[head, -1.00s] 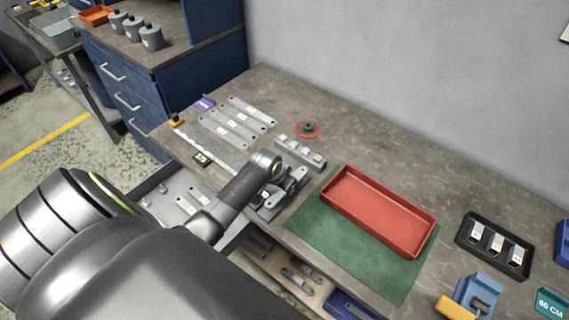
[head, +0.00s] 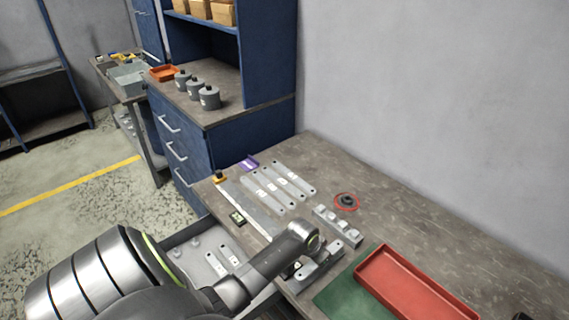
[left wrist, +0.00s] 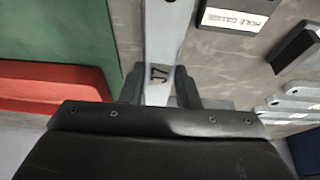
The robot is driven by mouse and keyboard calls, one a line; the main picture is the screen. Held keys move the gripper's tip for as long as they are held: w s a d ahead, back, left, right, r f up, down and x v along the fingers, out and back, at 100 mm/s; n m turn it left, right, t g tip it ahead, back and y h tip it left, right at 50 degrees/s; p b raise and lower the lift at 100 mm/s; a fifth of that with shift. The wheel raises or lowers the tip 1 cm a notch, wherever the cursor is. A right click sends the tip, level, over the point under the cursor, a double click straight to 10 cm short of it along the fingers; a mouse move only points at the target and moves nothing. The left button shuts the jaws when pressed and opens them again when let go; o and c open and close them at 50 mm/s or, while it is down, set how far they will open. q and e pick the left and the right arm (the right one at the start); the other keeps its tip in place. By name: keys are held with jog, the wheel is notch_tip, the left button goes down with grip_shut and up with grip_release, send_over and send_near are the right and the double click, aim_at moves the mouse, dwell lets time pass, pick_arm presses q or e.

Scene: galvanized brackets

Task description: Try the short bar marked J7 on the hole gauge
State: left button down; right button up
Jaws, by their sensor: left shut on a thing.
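The short bar marked J7 (left wrist: 158,72) is gripped between the two fingers of my left gripper (left wrist: 160,85) in the left wrist view, its mark facing the camera. Its far end runs off the top of that view. A white label reading HOLE GAUGE (left wrist: 238,15) lies to the right of the bar, apart from it. In the head view my left gripper (head: 306,268) is low over the bench's front, partly hidden by its own wrist. A grey block with several raised parts (head: 338,226) sits just beyond it; I cannot tell whether it is the gauge. My right gripper is out of view.
The red tray (head: 412,286) on the green mat (head: 345,292) is to the right. Several flat bars (head: 278,187) and a long metal strip (head: 247,206) lie to the left. A red-rimmed round piece (head: 346,201) is behind. An open drawer (head: 190,256) holds metal pieces below.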

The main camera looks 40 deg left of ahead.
pick_arm(q)
jog(key=c, duration=1)
grip_release()
jog(key=b+v, duration=0.1)
jog(key=v, duration=1.6)
jog(key=shift+s+r+b, duration=0.1)
jog(key=shift+r+b, duration=0.15)
jog(key=shift+b, duration=0.15)
